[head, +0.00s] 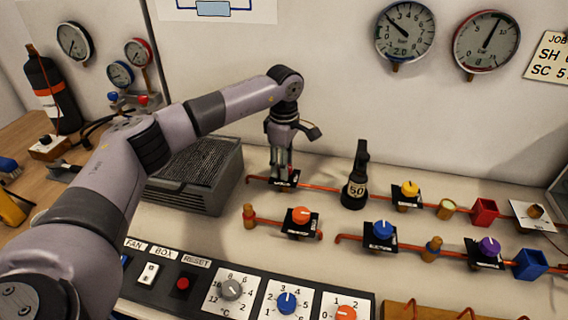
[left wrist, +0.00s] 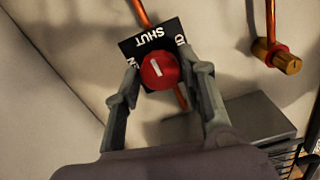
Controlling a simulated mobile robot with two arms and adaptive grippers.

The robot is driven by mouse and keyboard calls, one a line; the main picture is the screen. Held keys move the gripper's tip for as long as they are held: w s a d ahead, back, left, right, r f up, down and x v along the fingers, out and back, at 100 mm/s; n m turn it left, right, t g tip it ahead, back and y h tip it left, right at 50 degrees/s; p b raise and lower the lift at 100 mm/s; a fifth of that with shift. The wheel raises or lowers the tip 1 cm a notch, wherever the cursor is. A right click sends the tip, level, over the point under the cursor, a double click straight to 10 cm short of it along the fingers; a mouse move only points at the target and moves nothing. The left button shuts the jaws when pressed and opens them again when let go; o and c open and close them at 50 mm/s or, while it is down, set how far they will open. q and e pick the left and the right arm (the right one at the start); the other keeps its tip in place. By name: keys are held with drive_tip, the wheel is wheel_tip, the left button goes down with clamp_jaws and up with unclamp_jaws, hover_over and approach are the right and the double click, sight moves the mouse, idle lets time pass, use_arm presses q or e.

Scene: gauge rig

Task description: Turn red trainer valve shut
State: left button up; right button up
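The red trainer valve shows in the left wrist view as a round red knob (left wrist: 160,71) on a black plate (left wrist: 150,42) marked SHUT. A short white mark on the knob runs roughly towards the SHUT side; other plate lettering is partly hidden by the fingers. My left gripper (left wrist: 163,70) points down at it, one finger on each side of the knob. A narrow gap seems to show, so the fingers look open around it; contact is unclear. In the head view my left gripper (head: 283,170) is over the black plate at the back pipe and hides the knob. My right gripper is not in view.
Nearby are an orange valve (head: 301,215), a blue valve (head: 382,231) and a yellow valve (head: 409,189). A grey finned box (head: 195,175) is left of it. A switch panel (head: 250,290) lies in front.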

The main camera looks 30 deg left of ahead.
use_arm(q)
drive_tip(key=o, duration=0.3)
wheel_tip(320, 180, up, 12)
idle(0.7)
idle(0.3)
